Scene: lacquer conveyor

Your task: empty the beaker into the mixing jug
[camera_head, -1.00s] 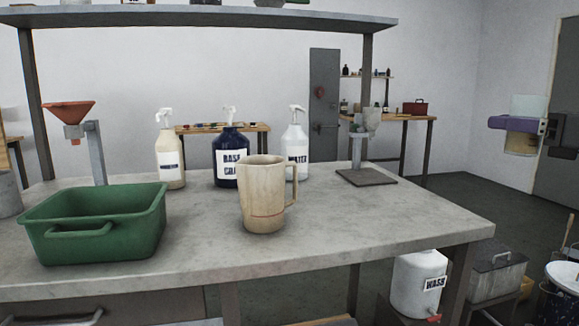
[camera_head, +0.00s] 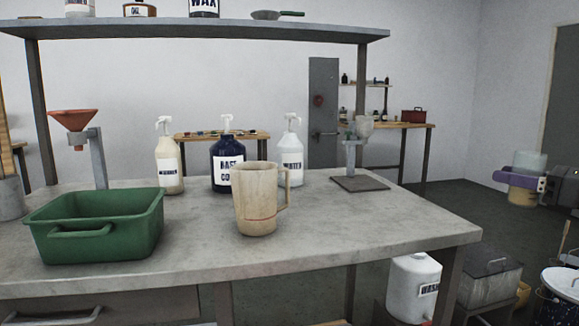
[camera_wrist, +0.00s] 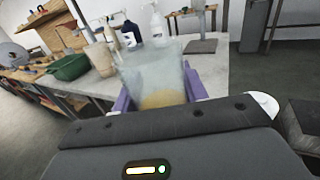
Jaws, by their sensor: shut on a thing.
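The beaker (camera_head: 524,180) is clear, with amber liquid in its lower part. My gripper (camera_head: 529,180), with purple fingers, is shut on it at the far right of the head view, off the bench and apart from the jug. The beaker (camera_wrist: 155,80) fills the middle of the wrist view, between the purple fingers (camera_wrist: 158,92), and looks roughly upright. The mixing jug (camera_head: 257,205) is a beige pitcher with its handle to the right and a red line low on its side. It stands upright on the grey bench; its inside is hidden.
A green tub (camera_head: 97,245) is on the bench's left. A stand (camera_head: 358,182) is at the back right, and a shelf (camera_head: 200,33) spans above. The bench top (camera_head: 370,225) right of the jug is clear.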

